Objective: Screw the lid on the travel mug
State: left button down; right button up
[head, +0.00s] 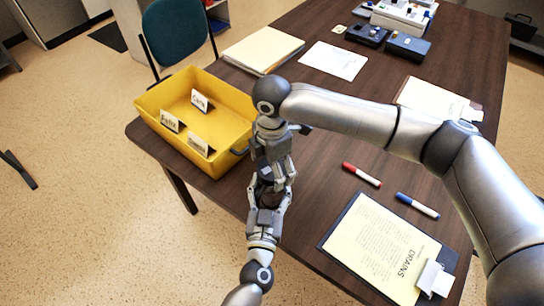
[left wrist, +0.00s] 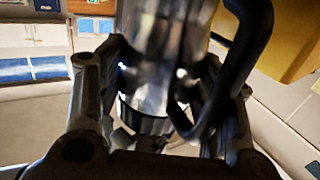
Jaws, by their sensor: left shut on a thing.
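The travel mug (left wrist: 165,45) fills the middle of the left wrist view, with a shiny metal body, a dark band low down and a black handle (left wrist: 250,50) on its right side. My left gripper (head: 268,196) is shut on the mug, one finger on each side of it, at the table's near left edge. In the head view the mug is mostly hidden between the two grippers. My right gripper (head: 272,172) points down from above, directly over the mug. I cannot make out the lid or whether the right fingers hold it.
A yellow tray (head: 240,102) with labelled cards is close on the left. Red (head: 361,174) and blue (head: 417,205) markers and a clipboard (head: 334,236) lie to the right. Papers and a folder (head: 263,49) are farther back. The middle of the dark table is clear.

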jog(key=shift+f, duration=0.2)
jog(key=c, duration=1.1)
jog(key=shift+o, duration=0.2)
jog(key=m, duration=0.5)
jog(key=shift+m, duration=0.4)
jog(key=m, duration=0.6)
jog(key=o, duration=1.2)
notch_tip(320, 180, up, 12)
